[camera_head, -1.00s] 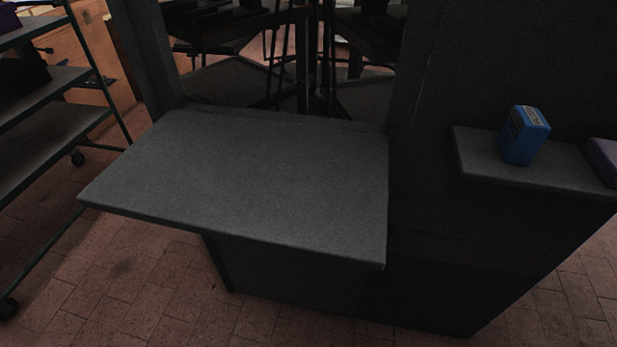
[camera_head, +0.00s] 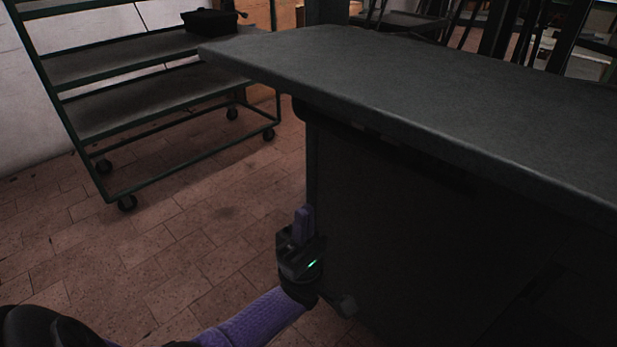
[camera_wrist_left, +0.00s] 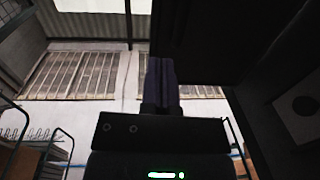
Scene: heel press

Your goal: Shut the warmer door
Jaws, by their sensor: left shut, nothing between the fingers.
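A dark warmer body (camera_head: 420,230) stands under the grey counter top in the head view. Its front is very dark, so I cannot tell the door from the body or how far it stands open. My left gripper (camera_head: 304,214) is shut and empty, with its purple fingers pointing up, just left of the dark body's left edge and below the counter. I cannot tell whether it touches. In the left wrist view the shut fingers (camera_wrist_left: 161,66) stand upright, with a dark surface (camera_wrist_left: 225,40) above and to the right. My right gripper is not in view.
The grey counter top (camera_head: 430,100) overhangs above my left gripper. A wheeled green-framed shelf rack (camera_head: 150,110) stands at the left, with a black box (camera_head: 210,22) on it. Brick-coloured floor (camera_head: 190,220) is open between rack and counter.

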